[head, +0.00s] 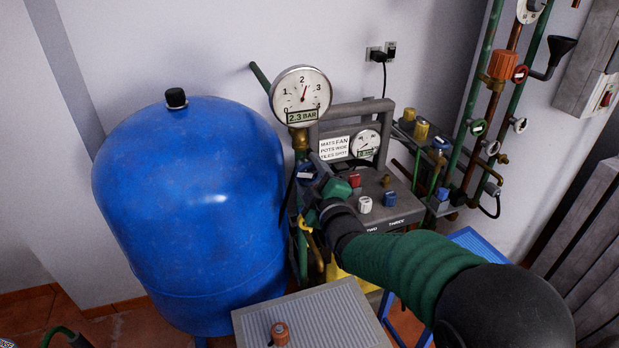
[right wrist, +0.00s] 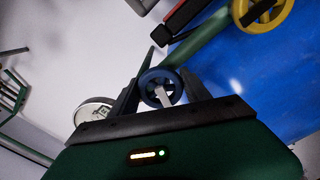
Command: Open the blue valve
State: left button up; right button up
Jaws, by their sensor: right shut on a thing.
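The blue valve (right wrist: 158,73) is a small round handwheel on a green pipe, seen in the right wrist view between the fingers of my right gripper (right wrist: 163,82). The fingers are shut on it, one on each side. In the head view my right gripper (head: 315,196) is in front of the pipework between the blue tank and the control box. There the gripper and arm hide much of the valve. My left gripper is not in view.
A large blue tank (head: 190,215) stands at left. A gauge (head: 301,95) reads about 2 bar above the pipework. A yellow handwheel (right wrist: 268,14) is close by. A grey control box (head: 395,205) is to the right, and a ribbed grey top (head: 330,315) is below.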

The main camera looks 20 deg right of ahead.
jog(key=shift+a+f+n+b, duration=0.15)
jog(key=shift+n+b, duration=0.25)
jog(key=shift+n, duration=1.6)
jog(key=shift+f, duration=0.1)
jog(key=o, duration=1.4)
jog(key=shift+r, duration=0.2)
jog(key=shift+f, duration=0.1)
